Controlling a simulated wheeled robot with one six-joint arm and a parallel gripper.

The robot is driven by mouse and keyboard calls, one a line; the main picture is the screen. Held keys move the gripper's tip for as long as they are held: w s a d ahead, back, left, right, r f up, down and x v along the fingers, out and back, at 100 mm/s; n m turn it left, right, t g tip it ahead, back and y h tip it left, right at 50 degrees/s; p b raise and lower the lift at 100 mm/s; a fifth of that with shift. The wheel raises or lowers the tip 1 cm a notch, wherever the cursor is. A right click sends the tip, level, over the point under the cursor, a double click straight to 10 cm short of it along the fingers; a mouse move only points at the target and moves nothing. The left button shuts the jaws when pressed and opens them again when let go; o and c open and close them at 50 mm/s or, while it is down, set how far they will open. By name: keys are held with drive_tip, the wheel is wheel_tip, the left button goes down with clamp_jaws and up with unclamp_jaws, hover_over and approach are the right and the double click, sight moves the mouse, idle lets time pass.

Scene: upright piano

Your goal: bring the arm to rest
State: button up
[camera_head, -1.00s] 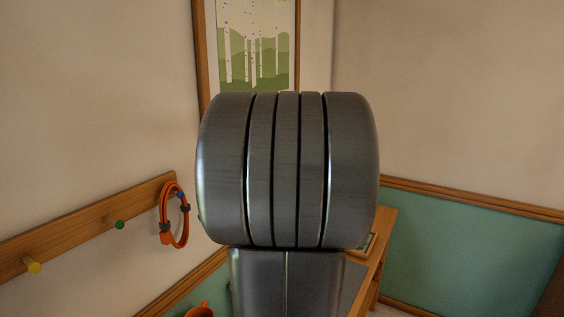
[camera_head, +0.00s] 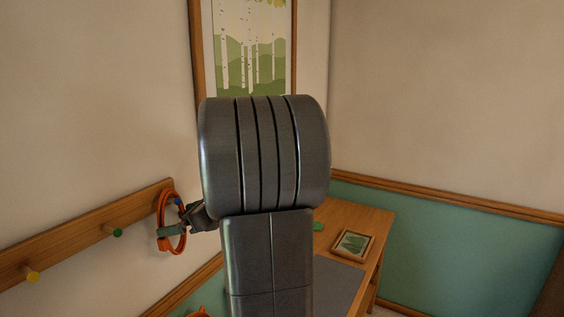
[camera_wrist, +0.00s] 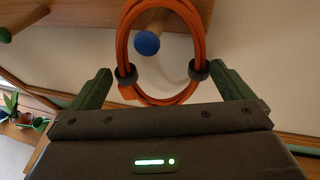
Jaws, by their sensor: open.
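My gripper (camera_wrist: 160,70) is open in the wrist view, with its two green fingers spread wide. An orange cable coil (camera_wrist: 124,40) with dark ties hangs around the blue-tipped peg (camera_wrist: 146,43), between and beyond the fingers; I cannot tell whether they touch it. In the head view my gripper (camera_head: 168,236) shows small at the left of my arm, close to the lower part of the coil (camera_head: 160,205). My large grey arm links fill the middle of the head view and hide part of the wrist.
The wooden peg rail (camera_head: 75,232) runs along the left wall, with a green peg (camera_head: 117,232) and a yellow peg (camera_head: 33,276). A wooden desk (camera_head: 352,222) with a small framed picture (camera_head: 352,245) stands behind my arm. A tree picture (camera_head: 250,50) hangs above.

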drive_tip(key=shift+a, duration=0.1)
drive_tip(key=w+b+v, duration=0.1)
drive_tip(key=b+v, duration=0.1)
drive_tip(key=v, duration=1.1)
drive_tip(key=s+p+x, duration=0.1)
drive_tip(key=p+x, duration=0.1)
drive_tip(key=x, duration=1.2)
drive_tip(key=s+d+r+p, duration=0.2)
drive_tip(key=s+d, duration=0.3)
drive_tip(key=d, duration=0.5)
wheel_tip(320, 180, down, 8)
drive_tip(key=w+d+g+h, duration=0.1)
drive_tip(key=d, duration=0.1)
drive_tip(key=shift+d+n+g+h, duration=0.3)
drive_tip(key=shift+d+n+h, duration=0.1)
drive_tip(key=shift+f, duration=0.1)
